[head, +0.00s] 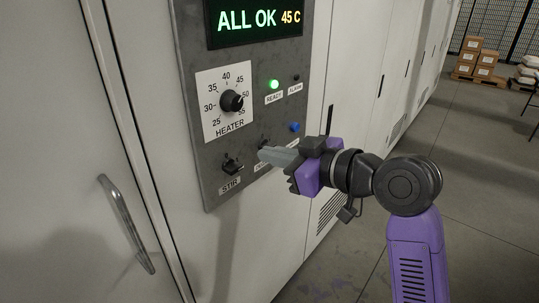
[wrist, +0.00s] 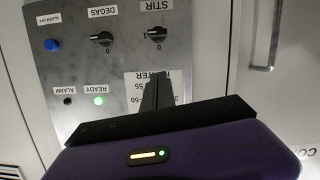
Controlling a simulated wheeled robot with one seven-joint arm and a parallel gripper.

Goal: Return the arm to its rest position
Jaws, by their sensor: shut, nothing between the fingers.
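My gripper (head: 265,154) is in front of the grey control panel (head: 200,185), with its fingers together and nothing held. In the head view its fingertips overlap the area of the DEGAS switch, which is mostly hidden. In the wrist view the closed fingers (wrist: 157,92) cover part of the heater plate (wrist: 139,84), and the panel appears upside down. The DEGAS switch (wrist: 103,39) and STIR switch (wrist: 156,36) show clear of the fingers there. I cannot tell how far the fingertips are from the panel. My arm reaches in from the lower right.
The display (head: 247,21) reads ALL OK 45 C. The READY lamp (head: 273,84) is lit green; the ALARM lamp (head: 296,77) is dark. A blue button (head: 295,127) is beside my gripper. A door handle (head: 126,223) protrudes at left. Open floor (head: 480,160) lies right.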

